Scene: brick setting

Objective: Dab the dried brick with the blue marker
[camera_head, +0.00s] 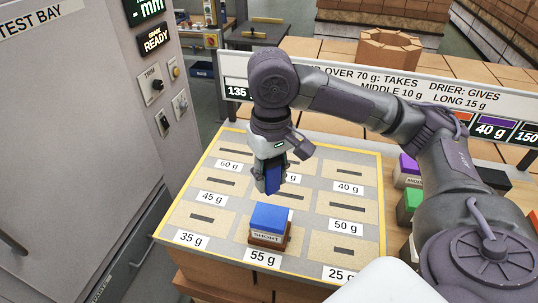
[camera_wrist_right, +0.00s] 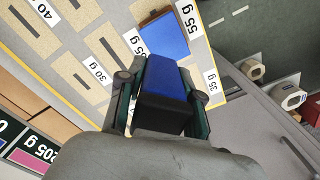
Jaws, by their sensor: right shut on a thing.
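My right gripper (camera_head: 270,185) is shut on the blue marker (camera_head: 273,180), a block with a blue end and a black part. In the right wrist view the marker (camera_wrist_right: 166,85) sits between the two fingers of the gripper (camera_wrist_right: 165,105). A small brown brick (camera_head: 266,241) with a "SHORT" label and a blue top (camera_head: 270,217) stands on the board at the "55 g" place. Its blue top also shows in the right wrist view (camera_wrist_right: 165,36), just beyond the marker. In the head view the marker hangs above the brick, with a small gap. My left gripper is not in view.
The grey board (camera_head: 203,226) has a yellow border and several tan slotted places with weight labels; the others look empty. Purple (camera_head: 409,164) and green (camera_head: 411,203) blocks stand at the right beside my arm. A grey cabinet (camera_head: 85,130) closes off the left.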

